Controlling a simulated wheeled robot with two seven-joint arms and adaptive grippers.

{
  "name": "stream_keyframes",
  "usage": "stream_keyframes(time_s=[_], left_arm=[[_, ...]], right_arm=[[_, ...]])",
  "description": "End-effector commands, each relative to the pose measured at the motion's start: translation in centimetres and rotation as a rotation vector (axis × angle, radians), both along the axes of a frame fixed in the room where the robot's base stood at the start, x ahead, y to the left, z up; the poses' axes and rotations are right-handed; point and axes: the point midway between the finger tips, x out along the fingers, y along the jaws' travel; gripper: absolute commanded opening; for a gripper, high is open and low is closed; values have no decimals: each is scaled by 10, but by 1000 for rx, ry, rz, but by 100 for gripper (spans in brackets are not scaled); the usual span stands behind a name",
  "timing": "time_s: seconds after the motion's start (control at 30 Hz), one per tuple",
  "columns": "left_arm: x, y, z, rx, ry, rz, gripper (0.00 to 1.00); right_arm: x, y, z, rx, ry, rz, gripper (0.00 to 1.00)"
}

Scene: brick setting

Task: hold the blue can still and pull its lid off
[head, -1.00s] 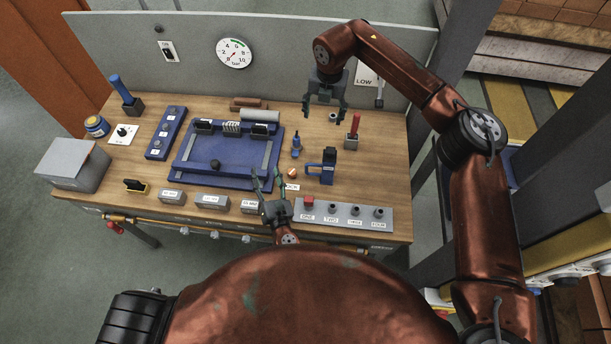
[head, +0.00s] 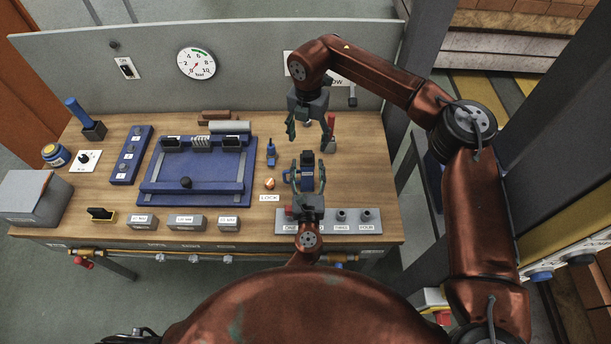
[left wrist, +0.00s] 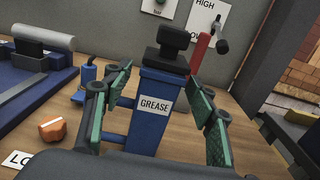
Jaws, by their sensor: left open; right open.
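The blue can (head: 307,181) stands upright on the bench, with a GREASE label on its body (left wrist: 150,132) in the left wrist view. Its black lid (left wrist: 166,62) sits on top with a raised block-like knob. A blue handle sticks out on the can's left side. My left gripper (head: 308,168) is open, with its green-padded fingers (left wrist: 160,105) on either side of the can; I cannot tell whether they touch it. My right gripper (head: 308,139) is open and empty, pointing down above and just behind the can, near the lid.
A small blue bottle (head: 271,153) and an orange knob (head: 269,184) stand left of the can. A red-handled tool (head: 330,128) stands behind right. A grey button panel (head: 352,227) lies in front. The bench to the right is clear.

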Motion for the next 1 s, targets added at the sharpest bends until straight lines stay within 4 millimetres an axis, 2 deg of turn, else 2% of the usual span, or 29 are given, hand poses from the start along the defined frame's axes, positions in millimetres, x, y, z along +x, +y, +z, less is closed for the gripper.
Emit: stream_keyframes(time_s=[0.13,0.43,1.0], left_arm=[[10,0,0,1,0,1,52],[12,1,0,0,0,1,52],[12,1,0,0,0,2,13]], right_arm=[[0,0,0,0,0,1,62],[0,0,0,0,0,1,62],[0,0,0,0,0,1,62]])
